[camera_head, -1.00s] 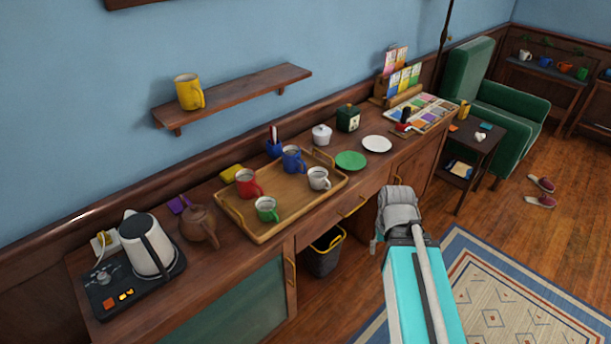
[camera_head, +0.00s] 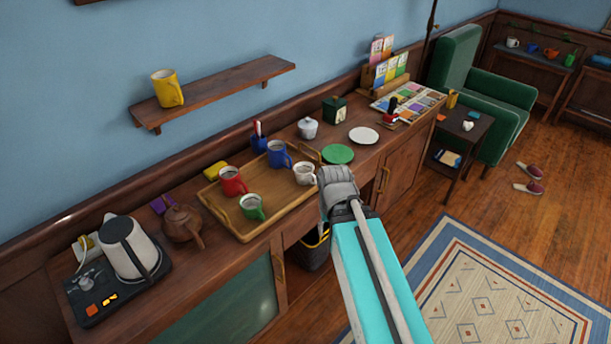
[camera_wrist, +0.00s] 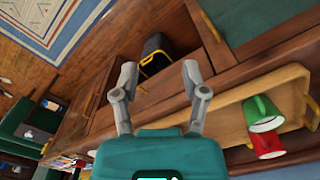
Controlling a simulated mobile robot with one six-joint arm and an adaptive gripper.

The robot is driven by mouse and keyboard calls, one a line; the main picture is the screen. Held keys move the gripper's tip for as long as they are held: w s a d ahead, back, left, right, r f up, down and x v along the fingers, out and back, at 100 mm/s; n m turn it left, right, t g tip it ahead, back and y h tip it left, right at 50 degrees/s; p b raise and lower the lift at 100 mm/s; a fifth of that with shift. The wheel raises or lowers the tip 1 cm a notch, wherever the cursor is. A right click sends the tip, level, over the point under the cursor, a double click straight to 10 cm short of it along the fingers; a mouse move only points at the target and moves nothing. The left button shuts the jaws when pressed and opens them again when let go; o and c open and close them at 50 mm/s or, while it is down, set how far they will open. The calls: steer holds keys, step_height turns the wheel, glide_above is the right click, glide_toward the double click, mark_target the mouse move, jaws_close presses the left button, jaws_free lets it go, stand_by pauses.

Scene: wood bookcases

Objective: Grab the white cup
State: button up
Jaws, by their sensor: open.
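The white cup (camera_head: 304,173) stands upright on the right part of the wooden tray (camera_head: 235,231) on the sideboard. A blue cup (camera_head: 278,154), a red cup (camera_head: 232,181) and a green cup (camera_head: 252,207) share the tray. My gripper (camera_wrist: 160,68) is open and empty in the wrist view, its two fingers spread. In the head view the grey end of my arm lies just right of the white cup in the picture; my fingers are hidden there. The wrist view shows the red cup (camera_wrist: 268,144) and green cup (camera_wrist: 262,112) at its right, but I cannot make out the white cup.
A green plate (camera_head: 338,154), a white plate (camera_head: 364,135) and a lidded white pot (camera_head: 307,128) stand beyond the tray. A teapot (camera_head: 181,224) and kettle (camera_head: 128,246) are left. A dark bin (camera_head: 308,253) sits below. Another white cup (camera_head: 513,43) is on a far shelf.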

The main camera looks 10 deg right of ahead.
steer(key=o, duration=0.6)
steer(key=shift+w+f, duration=0.15)
steer(key=shift+f, duration=0.05)
steer(key=shift+w+a+f+n+h+b, duration=0.4)
steer(key=shift+w+a+n+b, duration=0.2)
steer(key=shift+n, duration=0.2)
steer(key=w+a+f+n+t+h+b, duration=0.1)
steer(key=w+a+n+t+h+b, duration=0.1)
steer(key=w+n, duration=0.4)
steer(key=w+a+n+t+h+b, duration=0.3)
steer(key=w+n+b, duration=0.3)
steer(key=n, duration=0.6)
steer(key=w+a+f+n+t+h+b, duration=0.1)
steer(key=w+a+n+t+h+b, duration=0.1)
steer(key=n, duration=0.7)
steer(key=shift+w+a+f+t+h+b, duration=0.15)
steer(key=shift+w+a+t+b, duration=0.1)
steer(key=shift+w+t+b, duration=0.4)
steer(key=shift+w+a+f+t+h+b, duration=0.1)
steer(key=shift+w+a+t+b, duration=0.3)
steer(key=shift+w, duration=0.5)
steer(key=shift+w+a+f+t+h+b, duration=0.15)
steer(key=shift+w+t+b, duration=0.2)
steer(key=shift+w+b, duration=0.35)
steer(key=shift+w+a+r+n+t, duration=0.35)
steer(key=shift+a+n, duration=0.15)
steer(key=shift+n, duration=0.3)
steer(key=shift+w, duration=0.1)
